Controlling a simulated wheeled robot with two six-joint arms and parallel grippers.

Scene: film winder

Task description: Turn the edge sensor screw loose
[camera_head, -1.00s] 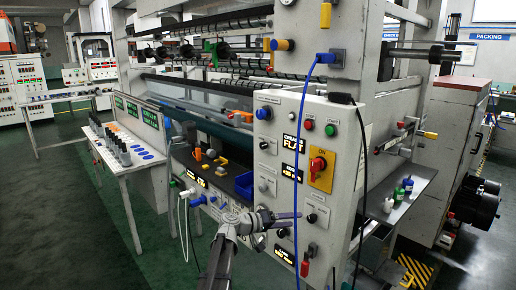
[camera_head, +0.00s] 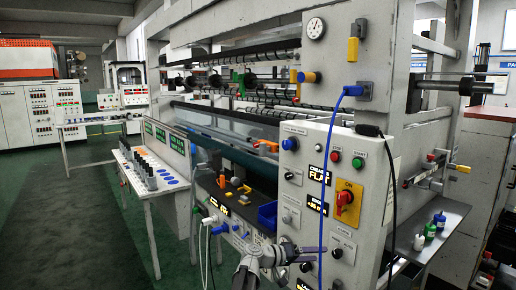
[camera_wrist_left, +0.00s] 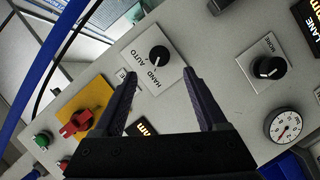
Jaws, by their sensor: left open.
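I cannot tell a screw marked as the edge sensor's in either view. My left gripper (camera_head: 312,252) is in front of the lower part of the white control panel (camera_head: 317,145). In the left wrist view, my left gripper (camera_wrist_left: 159,76) is open with nothing between its fingers. A black HAND/AUTO knob (camera_wrist_left: 159,55) appears beyond and between the fingertips, apparently apart from them. My right gripper is not in view.
A red rotary switch on a yellow plate (camera_head: 347,203) and a hanging blue cable (camera_head: 325,185) are on the panel. Small bottles (camera_head: 430,231) stand on a shelf at right. A table (camera_head: 158,203) with dark bottles stands at left. Green floor is open at far left.

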